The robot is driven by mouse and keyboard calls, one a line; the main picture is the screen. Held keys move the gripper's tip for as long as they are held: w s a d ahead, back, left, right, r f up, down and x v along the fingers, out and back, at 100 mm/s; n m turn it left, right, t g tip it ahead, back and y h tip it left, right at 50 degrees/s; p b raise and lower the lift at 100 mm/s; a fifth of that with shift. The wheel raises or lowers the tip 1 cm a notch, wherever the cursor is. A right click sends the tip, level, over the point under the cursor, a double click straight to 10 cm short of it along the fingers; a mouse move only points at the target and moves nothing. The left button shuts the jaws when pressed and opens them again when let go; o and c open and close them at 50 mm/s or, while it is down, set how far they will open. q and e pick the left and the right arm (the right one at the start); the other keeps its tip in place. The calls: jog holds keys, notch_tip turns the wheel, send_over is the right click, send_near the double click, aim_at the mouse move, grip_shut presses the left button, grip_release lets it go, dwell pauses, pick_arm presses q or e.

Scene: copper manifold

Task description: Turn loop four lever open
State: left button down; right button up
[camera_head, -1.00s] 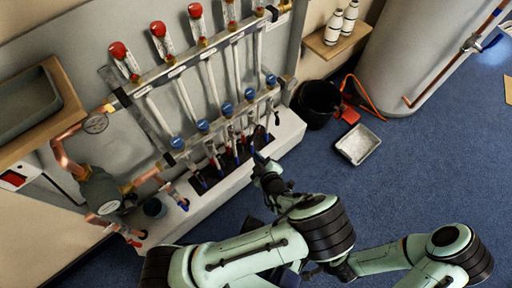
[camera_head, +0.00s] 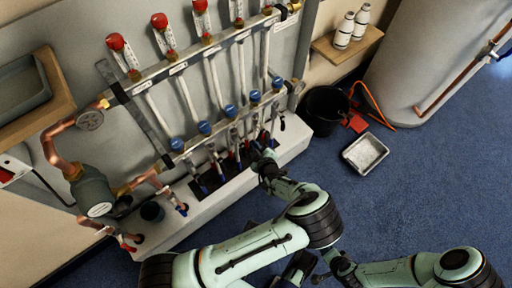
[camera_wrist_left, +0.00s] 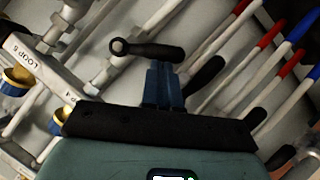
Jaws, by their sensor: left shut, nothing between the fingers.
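The copper manifold has an upper bar (camera_head: 190,62) with red-topped flow meters and a lower bar (camera_head: 216,138) with blue caps. Small levers hang below the lower bar. My left gripper (camera_head: 257,154) is at the right part of this lever row. In the left wrist view its blue fingers (camera_wrist_left: 160,72) are shut and empty. A black lever handle (camera_wrist_left: 148,49) with a round end lies just past the fingertips; I cannot tell whether they touch. The label "LOOP 5" (camera_wrist_left: 22,50) and a partly hidden label ending in "4" (camera_wrist_left: 72,98) show at left. My right gripper (camera_head: 298,268) is partly hidden low in the head view.
More black lever handles (camera_wrist_left: 205,76) stand close by, with red- and blue-banded pipes (camera_wrist_left: 265,40) behind. A black bucket (camera_head: 324,106) and a grey tray (camera_head: 365,152) are on the floor at right. The blue floor (camera_head: 410,190) there is open.

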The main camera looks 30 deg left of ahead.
pick_arm(q)
jog(key=shift+f+n+t+b, duration=0.3)
jog(key=shift+f+n+t, duration=0.1)
pick_arm(e)
jog(key=shift+w+d+f, duration=0.2)
jog(key=shift+w+f, duration=0.1)
jog(key=shift+w, duration=0.05)
pick_arm(q)
jog(key=shift+w+d+f+n+t+b, duration=0.15)
jog(key=shift+w+f+n+t+b, duration=0.25)
jog(key=shift+f+n+t+b, duration=0.25)
jog(key=shift+w+d+f+n+t+b, duration=0.2)
jog(key=shift+w+f+n+t+b, duration=0.25)
jog(key=shift+f+n, duration=0.2)
jog(key=shift+w+d+f+n+t+b, duration=0.15)
jog(key=shift+w+f+n+t+b, duration=0.25)
jog(key=shift+f+n+t+b, duration=0.25)
pick_arm(e)
jog(key=s+d+f+g, duration=0.1)
jog(key=s+f+g, duration=0.1)
jog(key=s+f, duration=0.3)
jog(key=shift+s+f, duration=0.3)
jog(key=shift+s, duration=0.45)
pick_arm(q)
jog(key=shift+w+f+g, duration=0.1)
jog(key=shift+f+g, duration=0.05)
jog(key=shift+g, duration=0.1)
